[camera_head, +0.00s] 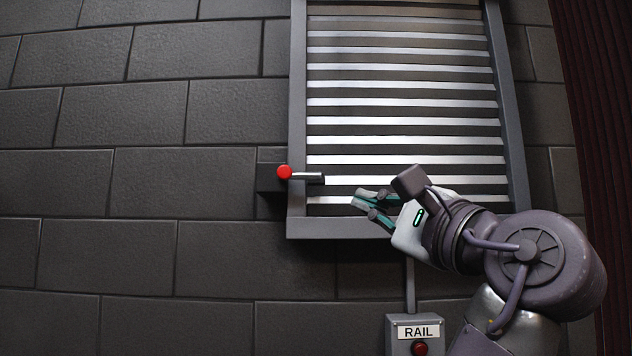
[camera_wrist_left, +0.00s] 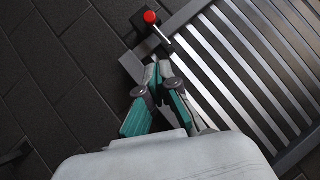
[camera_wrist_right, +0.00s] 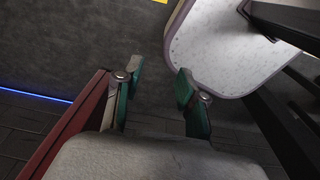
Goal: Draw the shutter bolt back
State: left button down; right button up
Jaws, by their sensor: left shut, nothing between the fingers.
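The shutter (camera_head: 402,116) has bright slats in a grey frame on a dark block wall. Its bolt has a red knob (camera_head: 284,172) and a short metal rod (camera_head: 308,176), which points right across the frame's left edge near the bottom. The knob also shows in the left wrist view (camera_wrist_left: 150,17). My left gripper (camera_head: 358,198) is shut and empty in front of the lower slats, to the right of and slightly below the rod, apart from it. My right gripper (camera_wrist_right: 158,80) has its fingers apart with nothing between them; it does not show in the head view.
A dark ribbed surface (camera_head: 600,150) stands at the far right. The wall left of the bolt is clear. A reddish bar (camera_wrist_right: 75,125) lies beside my right gripper.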

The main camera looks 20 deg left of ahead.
pick_arm(q)
jog(key=p, duration=0.5)
send_near(293, 177)
jog(key=w, duration=0.3)
jog(key=a, duration=0.1)
jog(key=a+r, duration=0.1)
jog(key=a, duration=0.1)
jog(key=shift+s+r, duration=0.1)
jog(key=shift+r, duration=0.15)
jog(key=shift+s+a+r, duration=0.1)
jog(key=shift+a+r, duration=0.15)
jog(key=shift+a, duration=0.2)
pick_arm(e)
jog(key=r, duration=0.3)
jog(key=w+a+r, duration=0.1)
jog(key=r, duration=0.1)
jog(key=shift+r, duration=0.1)
pick_arm(q)
jog(key=shift+d, duration=0.1)
pick_arm(e)
jog(key=shift+s+d, duration=0.1)
jog(key=shift+d, duration=0.05)
